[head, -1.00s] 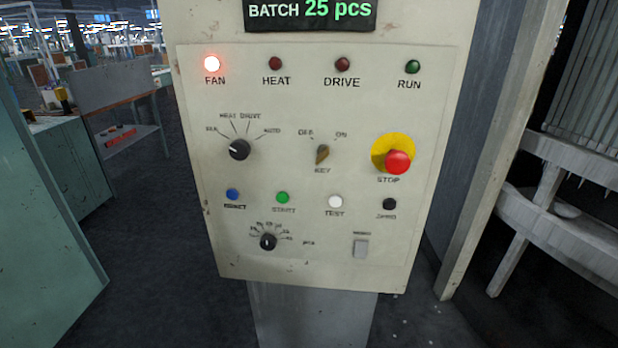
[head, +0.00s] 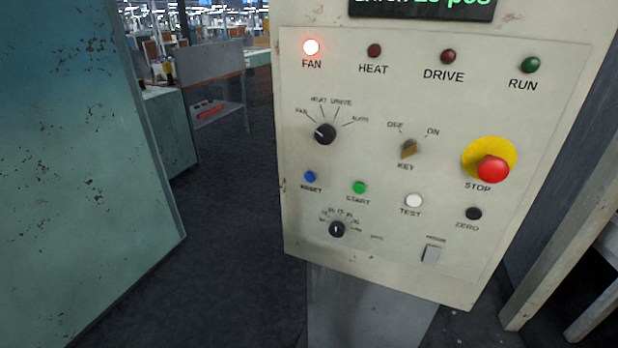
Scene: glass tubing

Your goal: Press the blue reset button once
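The blue reset button (head: 310,176) is a small round button on the left side of the cream control panel (head: 380,255). Its label below is blurred. The green START button (head: 359,188), white TEST button (head: 413,201) and black ZERO button (head: 473,213) continue the same row to the right. Above the blue button is a black rotary selector (head: 325,133). Below it is a smaller black knob (head: 337,229). The FAN lamp (head: 311,47) glows red; the HEAT, DRIVE and RUN lamps look dark. Neither of my grippers is in view.
A red STOP button (head: 492,169) on a yellow disc and a key switch (head: 409,149) sit on the panel's right half. A tall teal cabinet (head: 90,190) stands at left. Dark open floor (head: 225,240) lies between it and the panel. A metal post (head: 560,240) stands at right.

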